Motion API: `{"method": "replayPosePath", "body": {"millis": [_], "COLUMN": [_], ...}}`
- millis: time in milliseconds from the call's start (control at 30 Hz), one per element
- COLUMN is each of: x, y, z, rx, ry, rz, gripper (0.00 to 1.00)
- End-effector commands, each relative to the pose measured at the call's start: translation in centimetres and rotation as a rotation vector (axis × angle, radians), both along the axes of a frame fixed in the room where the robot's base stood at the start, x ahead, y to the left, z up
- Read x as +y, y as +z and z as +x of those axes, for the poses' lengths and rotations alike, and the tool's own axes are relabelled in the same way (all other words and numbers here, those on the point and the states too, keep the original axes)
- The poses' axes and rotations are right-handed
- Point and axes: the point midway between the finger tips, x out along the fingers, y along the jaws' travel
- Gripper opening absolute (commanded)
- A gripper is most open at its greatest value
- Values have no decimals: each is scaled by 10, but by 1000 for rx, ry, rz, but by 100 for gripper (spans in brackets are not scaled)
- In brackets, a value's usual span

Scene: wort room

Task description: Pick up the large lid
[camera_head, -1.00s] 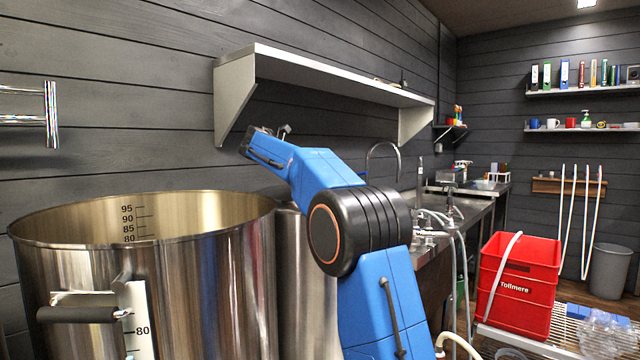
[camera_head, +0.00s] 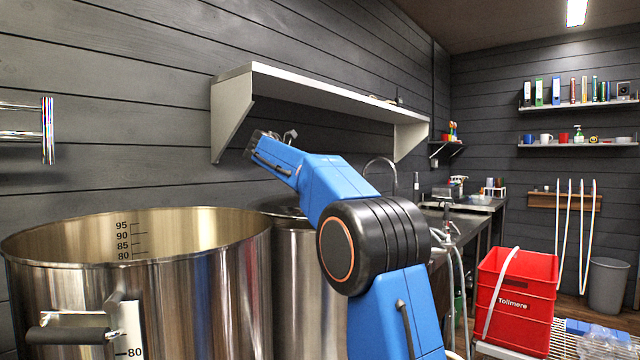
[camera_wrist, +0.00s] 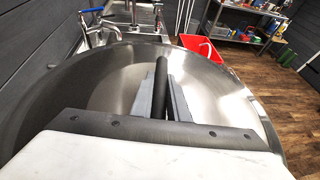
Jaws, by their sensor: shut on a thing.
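The large lid (camera_wrist: 100,85) is a wide, round, brushed steel disc that fills most of the wrist view. A dark bar handle stands at its middle. My gripper (camera_wrist: 161,92) is shut on this handle, with a grey finger on each side of it. In the head view my blue arm reaches up and left, over a second steel pot (camera_head: 300,265) behind the big one.
A big open steel pot (camera_head: 205,290) with volume marks stands at the front left. A white wall shelf (camera_head: 330,88) juts out above and behind my arm. A red crate (camera_head: 518,300) stands at the right. A sink counter with a tap (camera_wrist: 95,30) lies beyond the lid.

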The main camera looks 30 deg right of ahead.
Motion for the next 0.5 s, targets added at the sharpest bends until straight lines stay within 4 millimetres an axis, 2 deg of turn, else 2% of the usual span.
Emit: {"method": "replayPosePath", "body": {"millis": [500], "x": [-33], "y": [2], "z": [-90], "rx": [-4], "ry": [-2], "rz": [-2], "gripper": [0]}}
